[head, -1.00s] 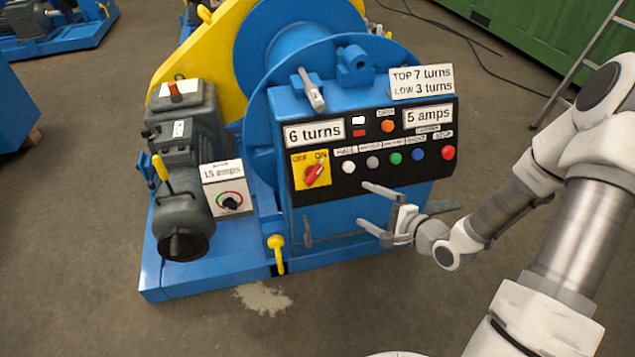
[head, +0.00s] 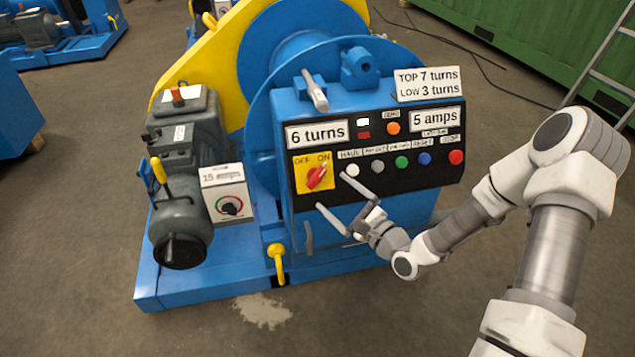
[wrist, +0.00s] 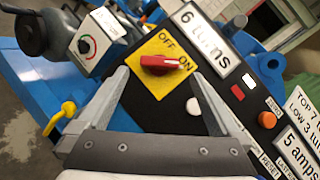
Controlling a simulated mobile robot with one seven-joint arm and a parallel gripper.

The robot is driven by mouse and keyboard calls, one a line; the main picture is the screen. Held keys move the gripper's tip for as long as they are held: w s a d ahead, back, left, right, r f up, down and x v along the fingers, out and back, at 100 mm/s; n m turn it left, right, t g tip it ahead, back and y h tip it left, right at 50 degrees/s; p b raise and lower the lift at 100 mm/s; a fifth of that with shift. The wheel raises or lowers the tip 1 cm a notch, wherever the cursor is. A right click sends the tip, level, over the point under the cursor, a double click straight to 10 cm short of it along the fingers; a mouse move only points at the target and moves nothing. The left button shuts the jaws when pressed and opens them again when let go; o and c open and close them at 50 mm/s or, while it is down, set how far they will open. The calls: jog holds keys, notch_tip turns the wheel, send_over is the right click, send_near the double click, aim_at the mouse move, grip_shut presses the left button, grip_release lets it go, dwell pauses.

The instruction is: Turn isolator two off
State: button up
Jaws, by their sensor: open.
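A red rotary switch (head: 316,177) sits on a yellow plate (head: 301,185) marked OFF and ON, at the left of the black panel. Its handle points toward ON. It also shows in the wrist view (wrist: 165,64), ahead of and between the fingers. My gripper (head: 333,191) is open and empty, just in front of the panel, below and right of the switch. I see no label reading "isolator two" on it. In the wrist view, the two fingers (wrist: 162,100) stand apart on either side of the yellow plate, and I cannot tell whether they touch the panel.
A row of push buttons, including a white one (head: 352,170) and a red one (head: 456,157), lies right of the switch. A grey lever (head: 315,91) stands above the panel. A dial box (head: 231,208) and a yellow-handled lever (head: 159,170) are to the left.

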aim_at(318, 179)
jog(key=b+x, duration=0.1)
jog(key=x, duration=0.6)
jog(key=shift+w+a, duration=0.2)
jog(key=shift+w, duration=0.05)
jog(key=c, duration=1.2)
